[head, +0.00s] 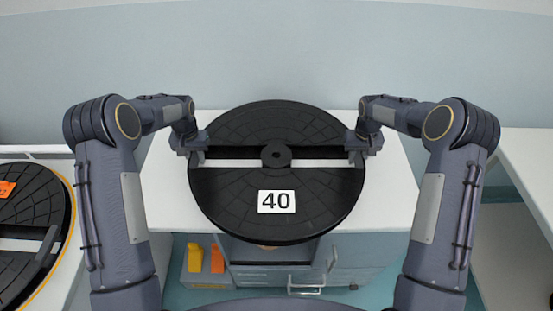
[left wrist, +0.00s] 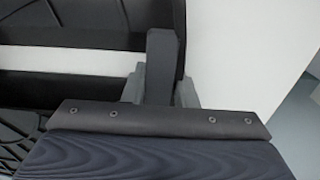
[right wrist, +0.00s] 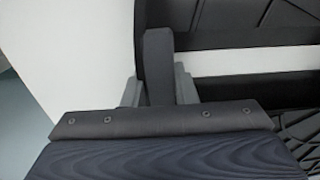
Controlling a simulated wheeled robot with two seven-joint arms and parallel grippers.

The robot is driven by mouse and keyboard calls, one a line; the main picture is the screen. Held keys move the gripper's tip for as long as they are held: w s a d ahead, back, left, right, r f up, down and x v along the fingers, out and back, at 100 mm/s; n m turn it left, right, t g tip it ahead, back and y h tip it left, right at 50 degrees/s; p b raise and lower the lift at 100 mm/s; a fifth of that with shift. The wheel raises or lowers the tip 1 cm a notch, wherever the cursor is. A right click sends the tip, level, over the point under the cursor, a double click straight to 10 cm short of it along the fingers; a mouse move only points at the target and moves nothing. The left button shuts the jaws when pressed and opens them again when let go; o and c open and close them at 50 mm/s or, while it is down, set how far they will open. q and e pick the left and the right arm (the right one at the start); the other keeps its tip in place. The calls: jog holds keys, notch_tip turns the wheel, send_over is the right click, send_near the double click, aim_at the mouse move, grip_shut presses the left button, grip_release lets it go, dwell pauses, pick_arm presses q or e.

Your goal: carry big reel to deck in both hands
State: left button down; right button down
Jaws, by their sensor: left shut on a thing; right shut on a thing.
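The big reel (head: 275,225) is a large black disc with a white "40" label, a central hub and a wide slot through which white shows. It appears in front of me over a white table and overlaps its front edge; I cannot tell how far above the table it is. My left gripper (head: 202,152) is shut on a dark upright grip at its left rim, seen in the left wrist view (left wrist: 160,70). My right gripper (head: 353,152) is shut on the matching grip at its right rim, seen in the right wrist view (right wrist: 158,70).
At the left, another black round piece (head: 28,205) with an orange label and yellow edge lies on a white surface; I cannot tell whether it is the deck. The white table (head: 390,200) has drawers and yellow and orange containers (head: 205,260) below. Another white table (head: 530,160) stands right.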

pick_arm(q)
jog(key=shift+w+r, duration=0.1)
jog(key=shift+r, duration=0.1)
pick_arm(e)
jog(key=shift+w+r, duration=0.1)
jog(key=shift+r, duration=0.05)
